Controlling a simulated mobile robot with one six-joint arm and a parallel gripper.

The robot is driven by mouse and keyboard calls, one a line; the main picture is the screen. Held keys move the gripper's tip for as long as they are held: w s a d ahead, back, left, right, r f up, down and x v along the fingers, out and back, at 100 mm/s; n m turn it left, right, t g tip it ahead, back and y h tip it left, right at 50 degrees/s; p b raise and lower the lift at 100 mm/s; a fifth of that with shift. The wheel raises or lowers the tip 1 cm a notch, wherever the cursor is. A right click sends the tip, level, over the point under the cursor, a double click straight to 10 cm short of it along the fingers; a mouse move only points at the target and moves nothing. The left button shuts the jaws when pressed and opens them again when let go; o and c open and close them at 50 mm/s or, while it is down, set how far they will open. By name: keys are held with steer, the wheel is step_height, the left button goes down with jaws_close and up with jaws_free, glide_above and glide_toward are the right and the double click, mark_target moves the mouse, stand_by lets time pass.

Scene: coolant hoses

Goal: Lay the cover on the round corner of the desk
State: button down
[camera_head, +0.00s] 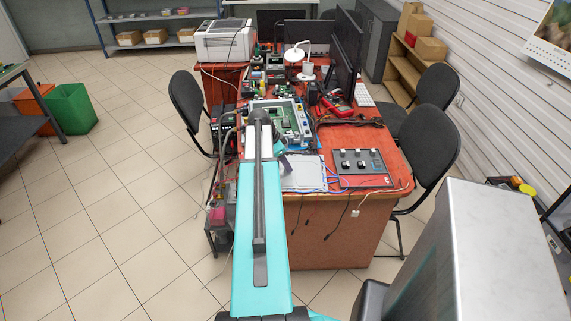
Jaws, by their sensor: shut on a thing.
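My arm reaches from the bottom of the picture to the desk (330,235). My gripper (284,152) shows only as a small teal part beyond the arm's end; its fingertips are hidden. A pale grey flat panel, which looks like the cover (304,173), is right beside it at the desk's near edge. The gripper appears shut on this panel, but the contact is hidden. I cannot tell whether the panel touches the desk. The desk's round corner (404,188) is at the near right. A dark panel with knobs (362,166) lies just left of it.
An open unit with a green board (283,122) stands behind the grey panel. Blue tubes and dark cables hang over the near edge. Chairs (438,140) stand at the right, and a large grey cabinet (490,255) fills the lower right. Floor is free at left.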

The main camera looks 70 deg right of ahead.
steer(key=shift+f, duration=0.1)
steer(key=c, duration=1.5)
jaws_free()
steer(key=shift+c, duration=0.2)
steer(key=shift+r, duration=0.25)
steer(key=b+v, duration=0.2)
steer(key=v, duration=0.9)
steer(key=shift+a+r, duration=0.15)
steer(key=shift+r, duration=0.2)
